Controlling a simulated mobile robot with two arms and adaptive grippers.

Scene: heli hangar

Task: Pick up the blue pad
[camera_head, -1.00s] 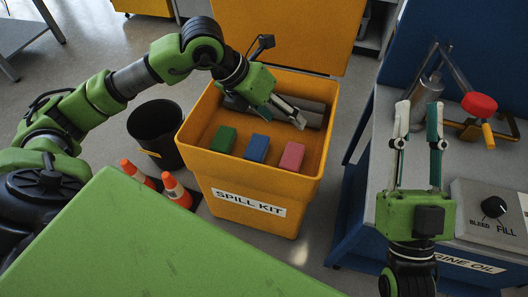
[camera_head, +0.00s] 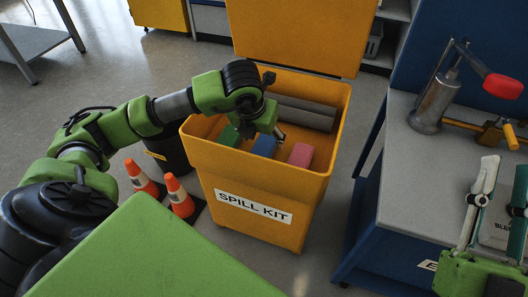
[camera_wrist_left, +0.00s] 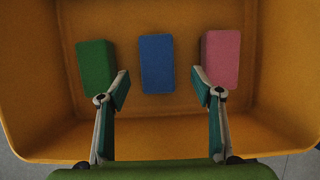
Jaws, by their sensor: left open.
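The blue pad (camera_head: 264,146) lies in the yellow spill kit bin (camera_head: 255,200), between a green pad (camera_head: 229,135) and a pink pad (camera_head: 301,155). In the left wrist view the blue pad (camera_wrist_left: 156,63) is at the upper middle, with the green pad (camera_wrist_left: 96,66) left and the pink pad (camera_wrist_left: 221,58) right. My left gripper (camera_head: 277,135) is over the bin. Its open fingers (camera_wrist_left: 160,82) frame the blue pad from either side, with nothing held. The height between fingertips and pad is hard to tell. My right gripper (camera_head: 503,190) is open and empty at the right.
Grey rolls (camera_head: 305,113) lie at the back of the bin, under its raised lid (camera_head: 298,35). A black bucket (camera_head: 172,150) and two orange cones (camera_head: 178,196) stand left of it. A workbench (camera_head: 420,165) with a red-knobbed tool (camera_head: 503,86) is at the right.

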